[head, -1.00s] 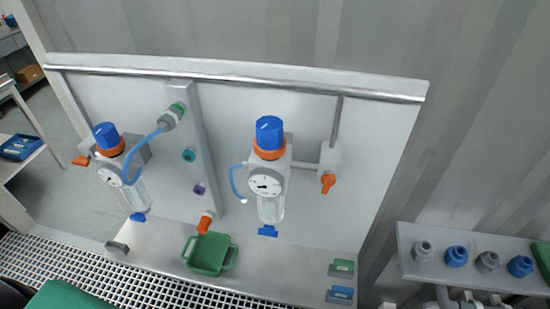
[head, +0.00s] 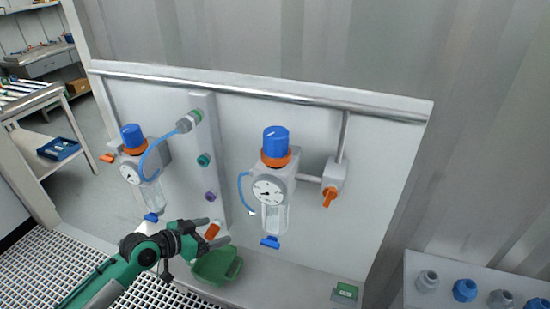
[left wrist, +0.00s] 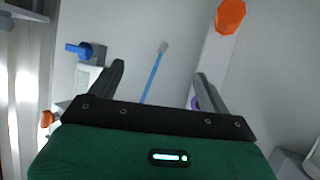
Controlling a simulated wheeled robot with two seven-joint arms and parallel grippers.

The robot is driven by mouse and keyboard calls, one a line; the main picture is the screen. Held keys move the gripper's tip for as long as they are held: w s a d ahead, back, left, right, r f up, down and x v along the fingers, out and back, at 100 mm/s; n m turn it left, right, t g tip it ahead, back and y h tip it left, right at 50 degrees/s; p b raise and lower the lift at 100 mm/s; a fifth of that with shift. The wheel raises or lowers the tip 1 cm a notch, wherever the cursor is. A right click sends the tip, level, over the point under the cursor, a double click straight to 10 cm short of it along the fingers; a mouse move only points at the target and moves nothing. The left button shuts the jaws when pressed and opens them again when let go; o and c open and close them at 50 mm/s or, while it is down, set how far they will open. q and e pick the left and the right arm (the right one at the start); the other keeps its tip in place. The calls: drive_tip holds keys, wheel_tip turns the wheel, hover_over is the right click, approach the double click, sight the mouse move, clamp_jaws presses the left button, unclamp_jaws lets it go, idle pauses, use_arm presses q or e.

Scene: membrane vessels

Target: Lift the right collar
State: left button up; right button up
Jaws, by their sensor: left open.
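The right collar (head: 276,158) is an orange ring under the blue knob (head: 276,140) of the right regulator, above its round gauge (head: 268,191). The left regulator has an orange collar (head: 134,149) of its own. My left gripper (head: 214,231) is open and empty, low in front of the panel, left of and below the right regulator and apart from the right collar. In the left wrist view, its two fingers (left wrist: 160,82) stand apart with a blue tube (left wrist: 154,76) seen beyond them. The right collar does not show there. My right gripper is out of view.
A green tray (head: 217,266) stands on the ledge just below my left gripper. An orange valve handle (head: 329,197) sits right of the right regulator. A blue tube (head: 241,190) hangs at its left. A metal rail (head: 250,98) crosses the panel top.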

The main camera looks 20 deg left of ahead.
use_arm(q)
wheel_tip(320, 180, up, 14)
drive_tip(key=d+m+t+h, duration=0.1)
drive_tip(key=d+m+h, duration=0.1)
drive_tip(key=h, duration=0.1)
drive_tip(key=m+h+p, duration=0.1)
drive_tip(key=m+h, duration=0.2)
drive_tip(key=h, duration=0.1)
approach(264, 148)
drive_tip(key=p+x, duration=0.2)
drive_tip(key=x, duration=0.2)
drive_tip(key=f+p+x, duration=0.1)
drive_tip(key=p+x, duration=0.2)
drive_tip(key=x, duration=0.1)
drive_tip(key=p+x, duration=0.2)
drive_tip(key=x, duration=0.1)
drive_tip(key=shift+w+d+f, duration=0.15)
drive_tip(key=shift+w+d, duration=0.15)
drive_tip(key=shift+w+d+f+p, duration=0.15)
drive_tip(key=shift+w+d+p, duration=0.15)
drive_tip(key=shift+p, duration=0.1)
drive_tip(key=c, duration=1.4)
drive_tip(key=shift+r, duration=0.8)
